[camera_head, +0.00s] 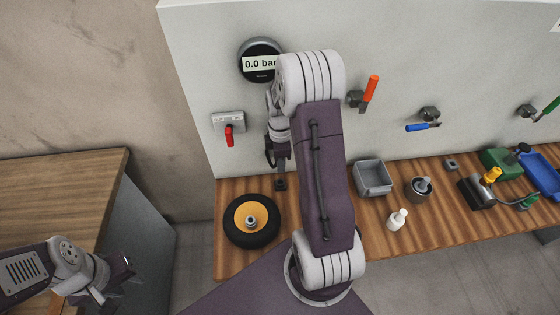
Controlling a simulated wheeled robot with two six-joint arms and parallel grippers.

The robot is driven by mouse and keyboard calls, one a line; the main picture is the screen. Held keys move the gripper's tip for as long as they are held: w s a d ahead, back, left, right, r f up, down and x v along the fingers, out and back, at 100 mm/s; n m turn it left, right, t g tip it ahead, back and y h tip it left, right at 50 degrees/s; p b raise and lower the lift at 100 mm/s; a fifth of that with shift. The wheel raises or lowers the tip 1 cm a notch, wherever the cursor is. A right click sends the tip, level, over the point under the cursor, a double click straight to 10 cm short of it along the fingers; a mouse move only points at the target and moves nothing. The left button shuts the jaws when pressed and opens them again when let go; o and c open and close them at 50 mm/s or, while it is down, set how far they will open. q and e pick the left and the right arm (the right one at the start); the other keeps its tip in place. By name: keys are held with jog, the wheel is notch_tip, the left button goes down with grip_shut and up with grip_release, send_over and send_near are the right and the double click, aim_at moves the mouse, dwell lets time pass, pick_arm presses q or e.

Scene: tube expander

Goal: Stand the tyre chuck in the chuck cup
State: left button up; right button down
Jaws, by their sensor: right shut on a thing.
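My right arm reaches forward over the bench, and its gripper (280,160) points down near the wall, behind and right of the tyre. It is shut on a dark, slim thing that looks like the tyre chuck (280,173), held about upright. Its lower end is at a small dark round piece (280,185) at bench level, which may be the chuck cup. I cannot tell whether the chuck is inside it or just above. The tyre (236,234) with an orange hub lies flat at the bench's left end. My left gripper (116,277) is open and empty, low at the left.
A gauge (261,63) reading 0.0 bar and a red-handled valve (229,128) are on the wall. A grey bin (373,180), a dark pot (418,192) and a white bottle (397,219) stand on the bench right of my arm.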

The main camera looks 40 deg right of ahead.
notch_tip(320, 180, down, 6)
jog(key=b, duration=0.3)
jog(key=shift+r+b, duration=0.1)
jog(key=shift+b, duration=0.2)
jog(key=shift+f, duration=0.35)
dwell(0.8)
jog(key=shift+f+b, duration=0.65)
jog(key=shift+f, duration=0.5)
dwell(0.7)
jog(key=c, duration=1.1)
grip_release()
jog(key=shift+c, duration=0.2)
